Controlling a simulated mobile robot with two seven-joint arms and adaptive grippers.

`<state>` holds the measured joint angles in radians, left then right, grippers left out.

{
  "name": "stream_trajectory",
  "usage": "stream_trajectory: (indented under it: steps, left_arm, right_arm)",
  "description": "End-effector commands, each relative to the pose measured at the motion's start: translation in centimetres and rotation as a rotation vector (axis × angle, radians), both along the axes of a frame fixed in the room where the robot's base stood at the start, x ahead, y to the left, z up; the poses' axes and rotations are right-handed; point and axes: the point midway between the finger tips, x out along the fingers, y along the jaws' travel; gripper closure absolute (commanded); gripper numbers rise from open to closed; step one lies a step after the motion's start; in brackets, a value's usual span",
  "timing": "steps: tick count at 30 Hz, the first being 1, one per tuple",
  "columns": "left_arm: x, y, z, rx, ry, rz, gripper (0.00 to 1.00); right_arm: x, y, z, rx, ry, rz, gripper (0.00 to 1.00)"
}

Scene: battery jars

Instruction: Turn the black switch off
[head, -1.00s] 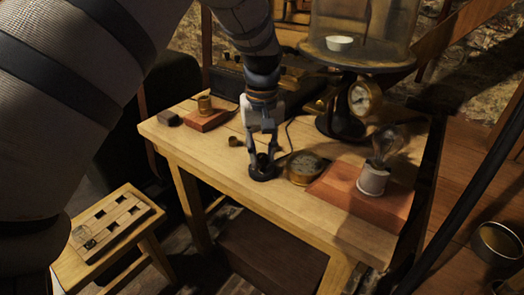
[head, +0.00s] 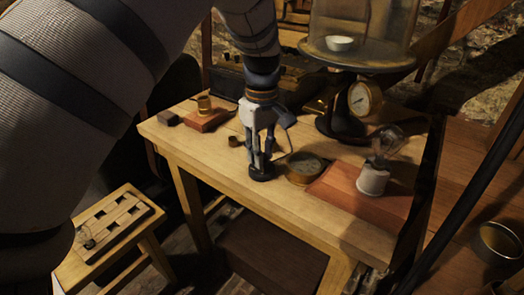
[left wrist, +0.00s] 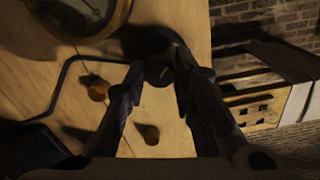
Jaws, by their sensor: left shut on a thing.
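The black switch (head: 262,176) is a small round dark fixture near the front edge of the wooden table. My left gripper (head: 260,161) points down onto it, with its fingers drawn in around its upper part. In the left wrist view the dark round base of the switch (left wrist: 152,40) shows beyond the fingertips of my left gripper (left wrist: 160,74), and a small light part lies between them. The fingers hide much of the switch, so I cannot tell its setting. My right gripper is in neither view.
A brass gauge (head: 304,168) sits close to the right of the switch. A bulb in a white socket (head: 373,179) stands on a reddish board (head: 338,184). A glass dome on a stand (head: 362,25) is behind. A small stool (head: 118,223) stands at the lower left.

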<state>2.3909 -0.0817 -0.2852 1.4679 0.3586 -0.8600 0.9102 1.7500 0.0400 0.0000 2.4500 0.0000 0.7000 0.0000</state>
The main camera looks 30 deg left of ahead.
Motion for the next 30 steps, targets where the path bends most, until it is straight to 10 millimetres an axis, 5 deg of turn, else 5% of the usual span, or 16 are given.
stream_trajectory:
  steps: [13, 14, 16, 25, 30]
  left_arm:
    - [0.0, 0.0, -0.1, 0.000, 0.002, 0.009, 1.00]
    - [0.0, 0.0, -0.1, 0.000, 0.002, 0.009, 0.70]
    - [0.0, 0.0, -0.1, 0.000, 0.002, 0.009, 0.56]
    - [0.0, 0.0, 0.2, 0.000, 0.000, 0.008, 0.56]
    - [0.1, 0.0, 3.4, 0.001, -0.006, 0.007, 0.56]
  right_arm:
    - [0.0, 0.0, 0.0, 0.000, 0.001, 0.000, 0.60]
    - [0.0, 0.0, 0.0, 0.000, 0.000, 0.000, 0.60]
    - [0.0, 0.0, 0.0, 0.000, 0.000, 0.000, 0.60]
    - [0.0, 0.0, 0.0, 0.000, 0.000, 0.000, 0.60]
    - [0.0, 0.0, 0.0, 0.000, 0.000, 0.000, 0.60]
